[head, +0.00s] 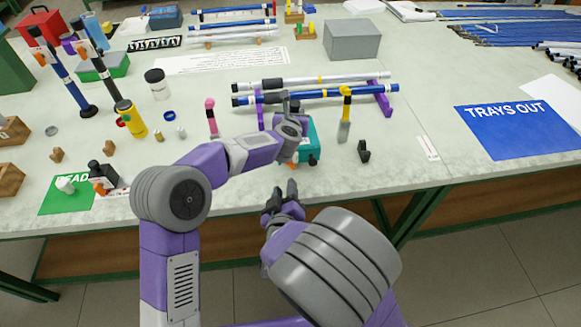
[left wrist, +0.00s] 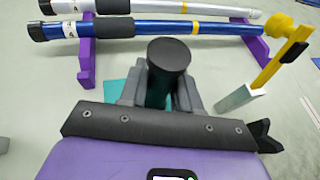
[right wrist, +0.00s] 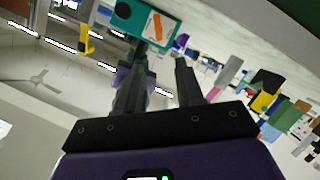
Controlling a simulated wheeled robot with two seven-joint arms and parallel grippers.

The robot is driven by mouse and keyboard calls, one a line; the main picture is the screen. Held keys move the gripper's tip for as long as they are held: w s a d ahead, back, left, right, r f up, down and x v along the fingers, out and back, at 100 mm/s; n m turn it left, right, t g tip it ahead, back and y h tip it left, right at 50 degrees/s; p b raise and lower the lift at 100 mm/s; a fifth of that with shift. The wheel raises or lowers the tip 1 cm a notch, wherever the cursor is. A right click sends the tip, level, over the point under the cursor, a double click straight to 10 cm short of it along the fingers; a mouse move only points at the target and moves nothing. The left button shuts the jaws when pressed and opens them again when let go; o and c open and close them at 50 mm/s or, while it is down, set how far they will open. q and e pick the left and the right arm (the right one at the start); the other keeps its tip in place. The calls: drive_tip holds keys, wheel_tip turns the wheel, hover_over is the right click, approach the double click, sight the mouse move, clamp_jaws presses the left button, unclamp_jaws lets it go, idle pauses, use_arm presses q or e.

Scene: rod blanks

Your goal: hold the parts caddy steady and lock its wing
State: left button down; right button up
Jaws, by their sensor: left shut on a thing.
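The teal parts caddy (head: 311,142) stands on the bench near its front edge, partly hidden by my left arm. My left gripper (head: 289,103) is shut on its dark upright handle, whose round black top (left wrist: 169,53) shows between the fingers in the left wrist view. The caddy's front (right wrist: 128,25) shows in the right wrist view, with an orange wing (right wrist: 154,26) lying slantwise on a pale plate and a black round part (right wrist: 123,10) beside it. My right gripper (head: 280,190) is open and empty, below and in front of the caddy, apart from it.
Behind the caddy, a purple rack (head: 380,101) holds a blue rod (head: 360,91) and a white rod (head: 350,78). A yellow-topped tool (head: 344,122) and a small black part (head: 364,152) stand to the right. A pink-topped tool (head: 211,118) stands to the left.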

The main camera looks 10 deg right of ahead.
sight(291, 166)
drive_tip(key=shift+m+g, duration=0.4)
drive_tip(key=shift+m, duration=0.1)
drive_tip(key=x, duration=0.8)
drive_tip(key=d+x, duration=0.1)
drive_tip(key=x, duration=0.3)
drive_tip(key=shift+s+f, duration=0.1)
drive_tip(key=shift+f, duration=0.2)
drive_tip(key=shift+c, duration=0.3)
clamp_jaws()
